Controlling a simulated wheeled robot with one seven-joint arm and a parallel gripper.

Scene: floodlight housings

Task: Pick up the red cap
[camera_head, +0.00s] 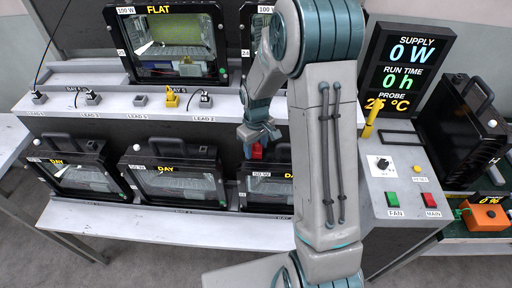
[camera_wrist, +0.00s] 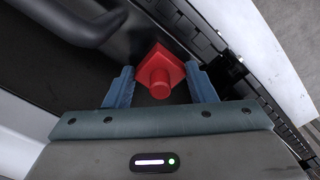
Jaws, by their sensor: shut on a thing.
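The red cap (camera_wrist: 160,74) has a square flange and a round knob, and sits between the two fingers of my gripper (camera_wrist: 161,85) in the wrist view. My gripper is shut on it. In the head view the red cap (camera_head: 257,151) shows small beneath my gripper (camera_head: 258,138), just above the top of the right-hand DAY floodlight housing (camera_head: 266,186). I cannot tell whether the cap touches the housing. My arm hides part of that housing's right side.
Two more DAY housings (camera_head: 172,180) (camera_head: 71,177) stand on the lower white shelf. A FLAT housing (camera_head: 168,45) stands above, behind a ledge with lead plugs (camera_head: 172,98). A control box (camera_head: 396,170) with a supply display (camera_head: 410,70) is at right.

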